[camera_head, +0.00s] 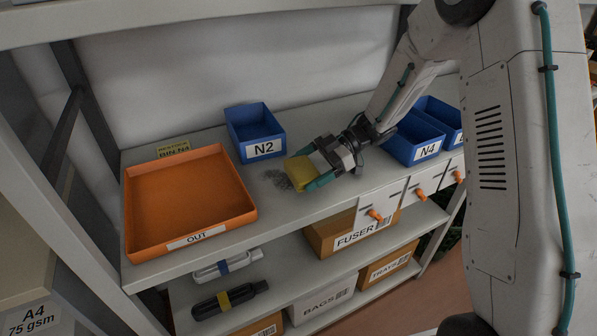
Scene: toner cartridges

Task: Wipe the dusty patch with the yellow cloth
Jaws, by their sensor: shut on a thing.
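The yellow cloth (300,172) is held in my gripper (316,172), which is shut on it. The cloth is low over the shelf top, at the right edge of the dusty patch (277,179). The patch is a dark grey, speckled smudge on the pale shelf, between the orange tray and my gripper. Its right part is hidden by the cloth and gripper. I cannot tell whether the cloth touches the surface.
The orange OUT tray (252,211) stands to the left. The blue N2 bin (264,149) is behind the patch, and the blue N4 bin (427,151) is to the right. White drawers (382,203) with orange handles hang under the front edge. A RESTOCK card (173,148) lies behind the tray.

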